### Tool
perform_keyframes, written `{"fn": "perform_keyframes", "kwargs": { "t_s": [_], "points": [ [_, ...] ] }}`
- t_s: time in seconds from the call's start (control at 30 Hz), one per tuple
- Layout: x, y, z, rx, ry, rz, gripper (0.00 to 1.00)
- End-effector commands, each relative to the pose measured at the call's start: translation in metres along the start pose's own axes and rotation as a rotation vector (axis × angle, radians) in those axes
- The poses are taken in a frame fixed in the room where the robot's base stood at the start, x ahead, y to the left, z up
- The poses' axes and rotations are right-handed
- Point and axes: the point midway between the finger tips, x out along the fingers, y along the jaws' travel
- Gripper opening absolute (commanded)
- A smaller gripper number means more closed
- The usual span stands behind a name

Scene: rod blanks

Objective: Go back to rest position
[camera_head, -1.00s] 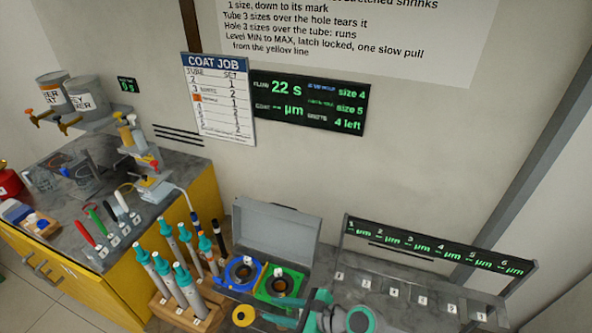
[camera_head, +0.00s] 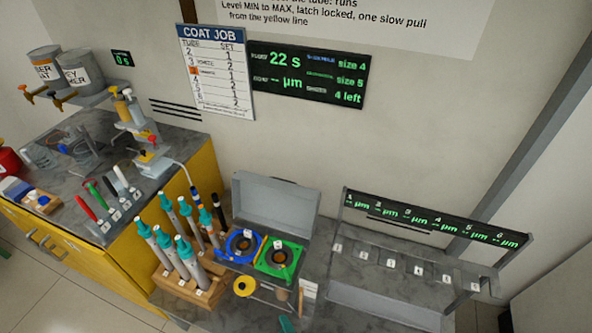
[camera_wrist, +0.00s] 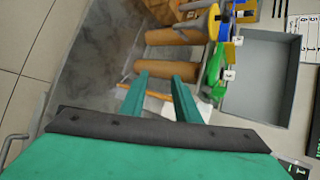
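My gripper (camera_wrist: 161,80) shows in the wrist view with its two teal fingers apart and nothing between the tips. It hangs over the grey worktop near the tool case. In the head view only a small teal piece of my arm shows at the bottom edge. The grey case (camera_head: 276,208) stands open, with a blue ring (camera_head: 240,246) and a green ring (camera_head: 278,258) in front of its lid. A yellow disc (camera_head: 244,286) lies just in front of them; it also shows in the wrist view (camera_wrist: 213,22).
A wooden block holding several teal-topped tubes (camera_head: 187,285) stands left of the case. A grey rack with numbered slots (camera_head: 400,318) stands at the right. A yellow cabinet (camera_head: 120,250) with jars, a press and coloured tools is at the left. Tan cylinders (camera_wrist: 176,37) lie beyond my fingers.

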Motion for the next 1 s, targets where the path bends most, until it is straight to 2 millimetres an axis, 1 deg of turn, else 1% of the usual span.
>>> {"fn": "perform_keyframes", "kwargs": {
  "t_s": [0.03,0.1,0.17,0.33,0.47,0.5,0.6,0.7,0.83,0.9,1.0],
  "points": [
    [-0.012,0.012,0.000,-0.079,0.041,-0.006,0.29],
    [-0.028,0.021,-0.004,-0.206,0.104,-0.022,0.29],
    [-0.044,0.026,-0.005,-0.318,0.154,-0.033,0.29],
    [-0.093,0.033,-0.005,-0.656,0.288,-0.054,0.29],
    [-0.134,0.028,0.001,-0.929,0.381,-0.067,0.29],
    [-0.147,0.026,0.004,-1.014,0.407,-0.070,0.29],
    [-0.178,0.016,0.014,-1.220,0.469,-0.083,0.29],
    [-0.205,0.005,0.025,-1.394,0.520,-0.098,0.29],
    [-0.228,-0.006,0.036,-1.551,0.566,-0.115,0.29],
    [-0.234,-0.009,0.040,-1.598,0.580,-0.121,0.29],
    [-0.238,-0.012,0.042,-1.629,0.591,-0.126,0.29]
  ]
}}
